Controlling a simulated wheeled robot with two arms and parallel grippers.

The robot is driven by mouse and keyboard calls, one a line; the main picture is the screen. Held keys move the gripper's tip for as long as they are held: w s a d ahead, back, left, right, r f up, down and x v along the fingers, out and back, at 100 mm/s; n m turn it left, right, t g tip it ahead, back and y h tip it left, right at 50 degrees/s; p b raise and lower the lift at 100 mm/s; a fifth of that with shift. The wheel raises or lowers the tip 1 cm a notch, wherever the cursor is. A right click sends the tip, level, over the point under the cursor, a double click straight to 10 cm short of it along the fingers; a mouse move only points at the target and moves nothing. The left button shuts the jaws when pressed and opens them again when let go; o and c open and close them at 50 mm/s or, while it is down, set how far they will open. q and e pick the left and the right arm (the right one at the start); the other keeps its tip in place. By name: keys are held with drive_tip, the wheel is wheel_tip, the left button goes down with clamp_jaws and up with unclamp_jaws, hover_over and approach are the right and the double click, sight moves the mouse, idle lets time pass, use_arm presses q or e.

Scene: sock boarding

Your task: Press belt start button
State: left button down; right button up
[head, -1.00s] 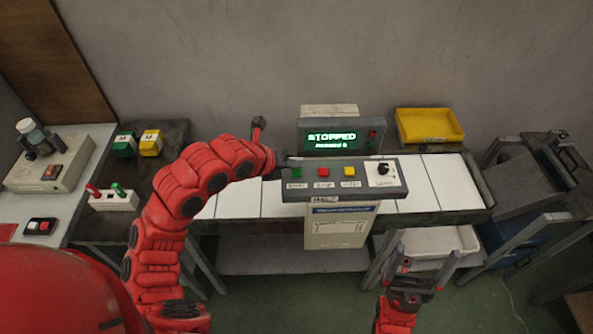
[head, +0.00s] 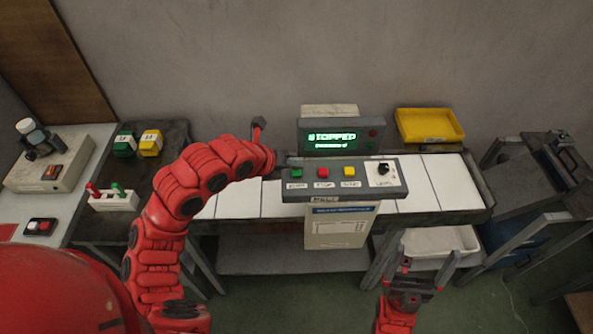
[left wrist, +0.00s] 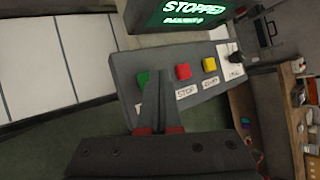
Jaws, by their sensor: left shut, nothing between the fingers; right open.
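The control panel (head: 345,190) sits in front of the belt, with green, red and yellow buttons and a dark knob in a row. The green button (head: 297,172) is at its left end; it also shows in the left wrist view (left wrist: 143,78), partly hidden by my fingers. My left gripper (head: 286,159) is shut and empty, its tips beside the green button. In the left wrist view the closed fingertips (left wrist: 162,74) overlap the button's edge; I cannot tell whether they touch it. The display (head: 332,138) reads STOPPED in green. My right gripper (head: 420,268) is open and empty, low on the right.
White boards lie along the belt (head: 440,180) behind and beside the panel. A yellow tray (head: 430,125) stands behind it, and a white bin (head: 440,241) sits below near my right gripper. A side table at left holds green and yellow blocks (head: 151,142).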

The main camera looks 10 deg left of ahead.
use_arm(q)
drive_tip(key=shift+f+b, duration=0.4)
drive_tip(key=shift+b, duration=0.55)
